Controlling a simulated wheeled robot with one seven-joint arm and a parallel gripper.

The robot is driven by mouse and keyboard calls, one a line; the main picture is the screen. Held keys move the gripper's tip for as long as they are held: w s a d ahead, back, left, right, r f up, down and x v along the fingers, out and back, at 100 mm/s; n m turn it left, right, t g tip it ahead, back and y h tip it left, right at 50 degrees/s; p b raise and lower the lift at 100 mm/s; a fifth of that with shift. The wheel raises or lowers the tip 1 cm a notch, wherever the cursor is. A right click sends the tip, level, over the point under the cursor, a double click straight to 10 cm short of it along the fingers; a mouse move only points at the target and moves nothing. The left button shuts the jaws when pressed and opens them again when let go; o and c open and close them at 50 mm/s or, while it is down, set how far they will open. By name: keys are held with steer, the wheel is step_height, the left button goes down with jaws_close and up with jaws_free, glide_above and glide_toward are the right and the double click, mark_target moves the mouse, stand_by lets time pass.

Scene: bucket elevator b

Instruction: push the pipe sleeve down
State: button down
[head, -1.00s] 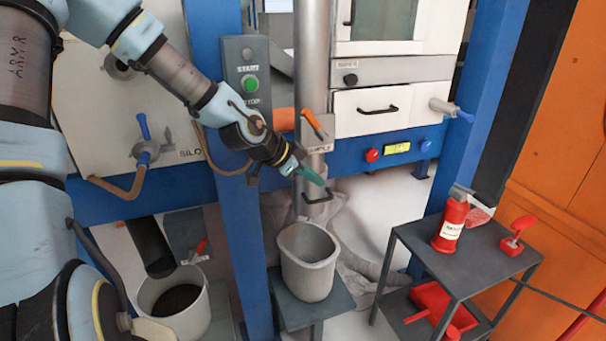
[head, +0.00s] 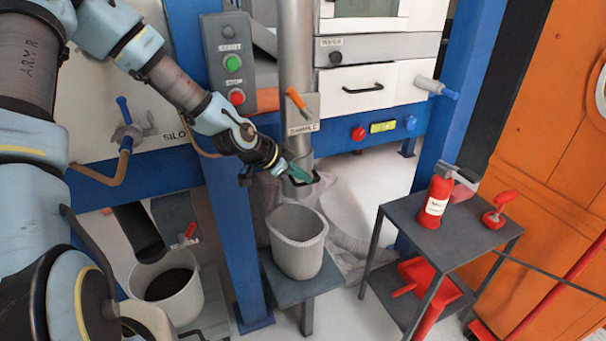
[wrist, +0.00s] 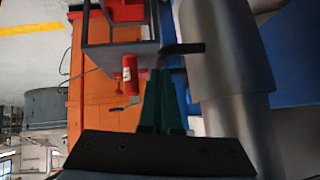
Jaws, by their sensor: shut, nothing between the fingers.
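The grey metal pipe (head: 296,60) hangs down, with the pipe sleeve (head: 298,163) around its lower end. The sleeve also shows in the wrist view (wrist: 228,50) as a wide metal cylinder. A black handle (head: 315,182) sticks out from the sleeve; it shows in the wrist view (wrist: 184,48) too. My gripper (head: 307,179) is shut, with nothing between its teal fingers. Its tips (wrist: 161,72) are beside the handle, close to the sleeve; I cannot tell whether they touch. The fingers hide part of the sleeve and handle.
An empty grey bucket (head: 298,225) stands on a small stand (head: 288,290) below the pipe. An orange-handled tool (head: 297,100) is at the SAMPLE plate (head: 302,128). A blue post (head: 232,230) stands left.

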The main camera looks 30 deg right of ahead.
step_height(320, 180, down, 11)
steer(key=b, duration=0.7)
steer(key=shift+f, duration=0.2)
